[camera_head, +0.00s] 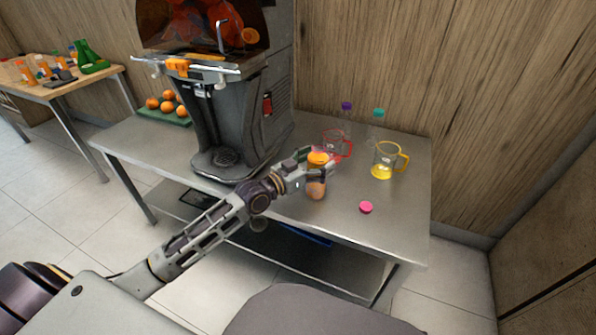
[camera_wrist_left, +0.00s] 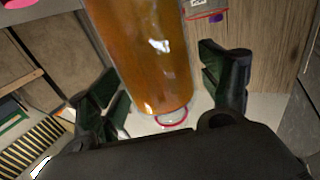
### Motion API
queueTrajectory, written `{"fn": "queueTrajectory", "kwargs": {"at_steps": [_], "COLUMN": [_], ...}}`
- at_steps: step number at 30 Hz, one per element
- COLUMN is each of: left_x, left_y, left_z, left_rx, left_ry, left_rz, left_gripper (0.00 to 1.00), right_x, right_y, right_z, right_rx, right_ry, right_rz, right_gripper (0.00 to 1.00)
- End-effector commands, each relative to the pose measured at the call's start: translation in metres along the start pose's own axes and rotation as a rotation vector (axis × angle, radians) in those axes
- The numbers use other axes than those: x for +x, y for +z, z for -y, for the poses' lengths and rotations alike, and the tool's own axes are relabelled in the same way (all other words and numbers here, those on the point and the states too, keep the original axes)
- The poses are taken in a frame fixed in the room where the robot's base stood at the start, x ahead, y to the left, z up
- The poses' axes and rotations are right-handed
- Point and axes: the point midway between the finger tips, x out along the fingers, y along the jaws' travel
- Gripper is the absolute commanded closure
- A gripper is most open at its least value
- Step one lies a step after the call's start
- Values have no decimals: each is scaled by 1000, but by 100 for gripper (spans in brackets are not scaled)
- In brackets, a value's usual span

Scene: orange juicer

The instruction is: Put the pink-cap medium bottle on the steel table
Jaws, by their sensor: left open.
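A clear bottle of orange juice (camera_head: 316,188) appears to stand upright on the steel table (camera_head: 345,222), near its front edge; no pink cap shows on it. A loose pink cap (camera_head: 366,207) lies on the table to its right. My left gripper (camera_head: 316,166) is open around the bottle's upper part and hides some of it. In the left wrist view the bottle (camera_wrist_left: 145,50) fills the space between the spread fingers (camera_wrist_left: 165,90), with a visible gap on the right finger's side. My right gripper is not in view.
A large juicer (camera_head: 240,100) stands behind my left arm. A red-handled jug (camera_head: 347,147), a yellow-handled jug (camera_head: 384,162), a purple-capped bottle (camera_head: 346,107) and a teal-capped bottle (camera_head: 377,115) stand behind the bottle. Oranges (camera_head: 168,106) lie at left. The table's front right is mostly clear.

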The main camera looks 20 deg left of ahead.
Motion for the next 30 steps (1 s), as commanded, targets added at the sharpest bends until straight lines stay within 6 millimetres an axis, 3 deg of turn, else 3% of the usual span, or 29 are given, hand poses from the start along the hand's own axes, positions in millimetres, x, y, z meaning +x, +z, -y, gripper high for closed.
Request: {"fn": "queueTrajectory", "kwargs": {"at_steps": [30], "left_x": [-68], "left_y": [1], "left_z": [0], "left_rx": [0], "left_ry": [-1], "left_rz": [3], "left_gripper": [22], "right_x": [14], "right_y": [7], "right_z": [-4], "right_rx": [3], "right_ry": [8], "right_rz": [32], "right_gripper": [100]}}
